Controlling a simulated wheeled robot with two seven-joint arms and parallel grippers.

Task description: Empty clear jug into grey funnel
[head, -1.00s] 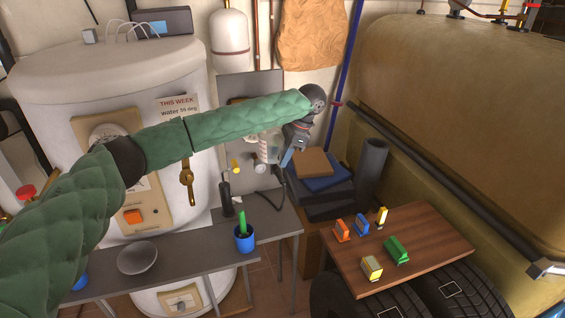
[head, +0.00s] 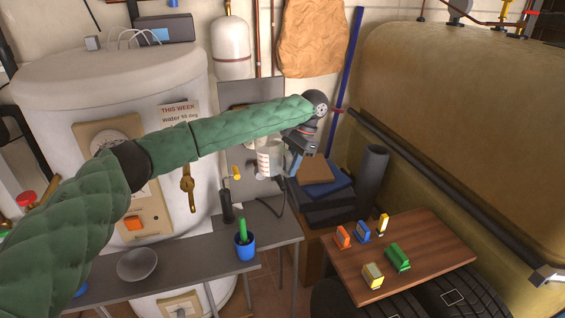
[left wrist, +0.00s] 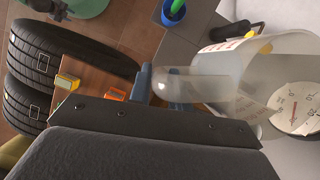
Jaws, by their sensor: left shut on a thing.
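The clear jug (head: 268,157) with red markings is held up in front of the grey panel behind the bench. My left gripper (head: 291,160) is just right of the jug in the head view and shut on its handle. In the left wrist view the jug (left wrist: 240,85) fills the right side, its handle between the blue fingers (left wrist: 165,82). I cannot tell how much is in the jug. The grey funnel (head: 138,264), a wide bowl shape in the head view, sits on the bench at the left, well apart from the jug. My right gripper is out of view.
The grey bench (head: 200,262) holds a blue pot (head: 245,248) with a green thing in it. The white boiler (head: 60,130) stands behind, with a brass lever (head: 188,182). A wooden table (head: 430,254) with several small toys stands at the right.

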